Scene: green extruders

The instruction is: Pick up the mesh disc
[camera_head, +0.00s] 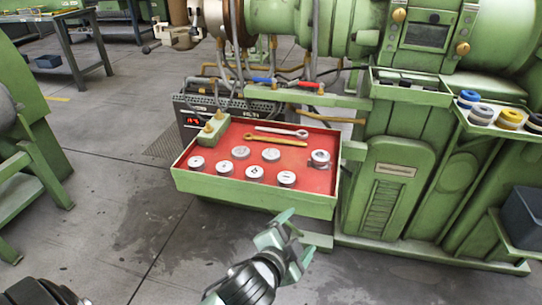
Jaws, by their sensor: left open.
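Several small round grey-white discs stand in a red-lined green tray (258,196) on the machine's front. They include a front-left disc (196,163), a front-right disc (287,178) and a ring-like one (320,158) at the right. They are too small for me to tell which is the mesh disc. My left gripper (294,238) is open and empty, in front of and below the tray's front edge, apart from the discs. My right gripper is not in view.
A silver wrench (281,131) and a yellow wrench (275,140) lie at the tray's back. A green block with brass knobs (213,129) is at its left. Coloured rings (481,114) sit on a shelf at the right. Open floor (110,190) lies left.

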